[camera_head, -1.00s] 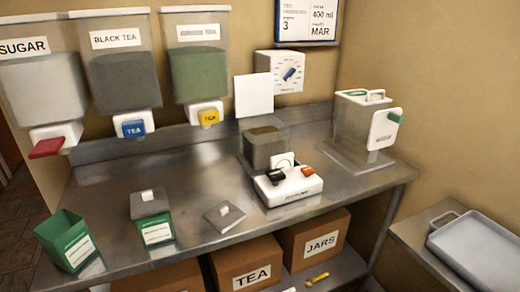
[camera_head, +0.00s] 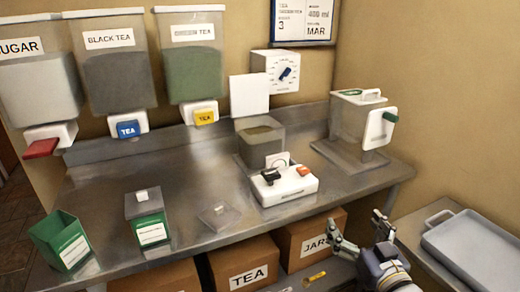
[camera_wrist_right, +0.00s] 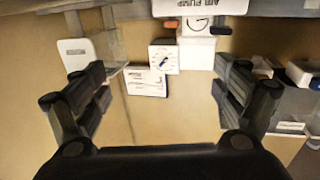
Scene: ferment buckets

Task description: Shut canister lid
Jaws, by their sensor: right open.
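A green open canister (camera_head: 65,243) stands at the front left of the steel table, tilted in the picture. Beside it is a second green canister (camera_head: 151,231) with a clear grey upper part and a white knob on top; I cannot tell whether this top is fully seated. My right gripper (camera_head: 358,217) is open and empty at the table's front right edge, well right of the canisters. Its spread fingers also show in the right wrist view (camera_wrist_right: 160,95). My left gripper is not in view.
A white device with black and orange switches (camera_head: 284,186) and a clear jug (camera_head: 360,120) stand on the table (camera_head: 192,180). Wall dispensers (camera_head: 113,70) hang behind. Boxes (camera_head: 244,262) sit below; a grey tray (camera_head: 475,250) is at right. The table's middle left is clear.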

